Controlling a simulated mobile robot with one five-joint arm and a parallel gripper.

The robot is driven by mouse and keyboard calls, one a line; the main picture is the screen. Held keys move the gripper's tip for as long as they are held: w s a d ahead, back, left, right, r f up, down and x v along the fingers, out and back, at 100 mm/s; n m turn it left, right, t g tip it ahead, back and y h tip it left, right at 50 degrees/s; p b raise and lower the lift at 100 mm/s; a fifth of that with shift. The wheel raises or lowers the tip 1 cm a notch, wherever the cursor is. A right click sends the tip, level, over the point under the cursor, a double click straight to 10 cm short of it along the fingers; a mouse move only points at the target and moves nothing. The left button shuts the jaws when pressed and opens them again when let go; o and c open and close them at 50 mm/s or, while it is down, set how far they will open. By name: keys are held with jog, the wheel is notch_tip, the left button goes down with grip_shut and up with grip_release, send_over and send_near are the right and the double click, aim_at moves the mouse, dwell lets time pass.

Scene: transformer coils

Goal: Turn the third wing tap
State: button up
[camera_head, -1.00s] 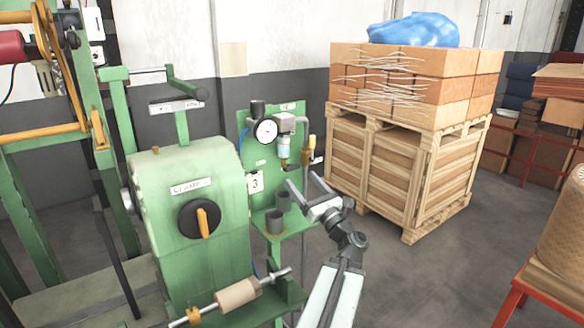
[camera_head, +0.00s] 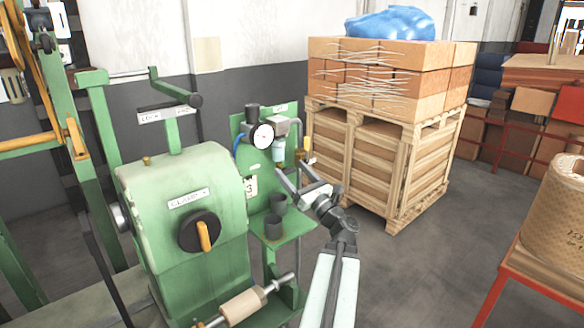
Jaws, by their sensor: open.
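A green panel (camera_head: 238,128) with a plate reading 3 (camera_head: 250,186) stands behind the green clamp machine. It carries a round gauge (camera_head: 262,136), a clear bowl (camera_head: 278,152) and a grey pipe. A small yellow fitting (camera_head: 307,145) shows at the pipe's right side; it may be the wing tap, but it is too small to tell. My gripper (camera_head: 292,175) is open and empty, in front of the panel's lower right and below the yellow fitting. It appears apart from the fitting; the depth gap is unclear. My fingers and wrist cover part of the panel's right side.
The green machine (camera_head: 190,165) with a black and yellow knob (camera_head: 201,232) stands close at left. A wooden crate (camera_head: 375,165) is behind at right. A red table (camera_head: 515,290) is far right; open floor lies between.

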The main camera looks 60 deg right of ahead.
jog(key=shift+w+a+r, duration=0.2)
jog(key=shift+w, duration=0.6)
jog(key=c, duration=1.4)
jog(key=shift+n+y, duration=0.3)
jog(key=shift+n, duration=0.1)
jog(key=n+y, duration=0.2)
jog(key=n, duration=0.2)
jog(key=shift+t+p, duration=0.3)
jog(key=shift+p, duration=0.05)
jog(key=shift+a+n+y+p, duration=0.1)
jog(key=shift+n+y+p, duration=0.2)
jog(key=shift+n+y, duration=1.1)
jog(key=shift+n, duration=0.7)
jog(key=o, duration=1.4)
